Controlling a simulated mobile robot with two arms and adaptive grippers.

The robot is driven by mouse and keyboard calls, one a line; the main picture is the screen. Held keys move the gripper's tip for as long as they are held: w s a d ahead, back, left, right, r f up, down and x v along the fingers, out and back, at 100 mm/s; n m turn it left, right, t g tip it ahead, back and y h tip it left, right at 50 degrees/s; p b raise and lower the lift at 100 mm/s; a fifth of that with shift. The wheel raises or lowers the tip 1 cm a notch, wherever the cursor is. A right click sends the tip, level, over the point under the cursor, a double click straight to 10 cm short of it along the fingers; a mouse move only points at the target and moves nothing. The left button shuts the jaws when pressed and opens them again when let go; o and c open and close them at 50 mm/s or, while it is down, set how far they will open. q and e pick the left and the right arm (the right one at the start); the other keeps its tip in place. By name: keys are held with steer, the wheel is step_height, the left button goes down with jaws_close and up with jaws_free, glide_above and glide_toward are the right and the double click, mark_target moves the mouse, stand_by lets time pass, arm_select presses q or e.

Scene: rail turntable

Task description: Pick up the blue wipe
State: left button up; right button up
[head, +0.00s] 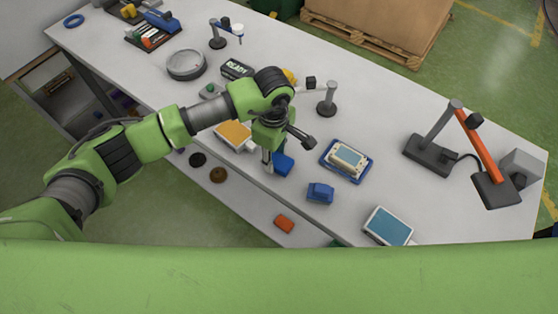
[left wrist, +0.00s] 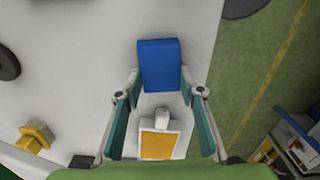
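A plain blue rectangular piece (head: 284,164), which looks like the blue wipe, lies on the white table beside my left gripper (head: 270,163). In the left wrist view the blue piece (left wrist: 158,62) sits at and beyond the tips of my left gripper (left wrist: 159,82). The two fingers are apart, one on each side of its near end. I cannot tell whether either touches it. A second blue object (head: 320,193), more shaped, lies to the right in the head view. My right gripper is not in view.
A device with an orange face (left wrist: 157,146) lies near the gripper. A blue tray (head: 329,164) holding a device is to the right, and a blue-screened device (head: 388,226) is by the table edge.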

mark_target(275, 157)
arm_select(q)
steer(key=shift+r, duration=0.15)
steer(key=shift+r, duration=0.25)
step_height(275, 157, up, 2)
steer(key=shift+w+r+b, duration=0.1)
steer(key=shift+r+b, duration=0.05)
steer(key=shift+b, duration=0.45)
steer(key=s+d+r+b, duration=0.2)
steer(key=s+r+b, duration=0.1)
steer(key=s+r, duration=0.2)
steer(key=s+d+r+b, duration=0.3)
steer(key=s+r, duration=0.2)
steer(key=s, duration=0.3)
steer(key=shift+s, duration=0.2)
steer(key=shift+o, duration=0.2)
steer(key=shift+c, duration=0.6)
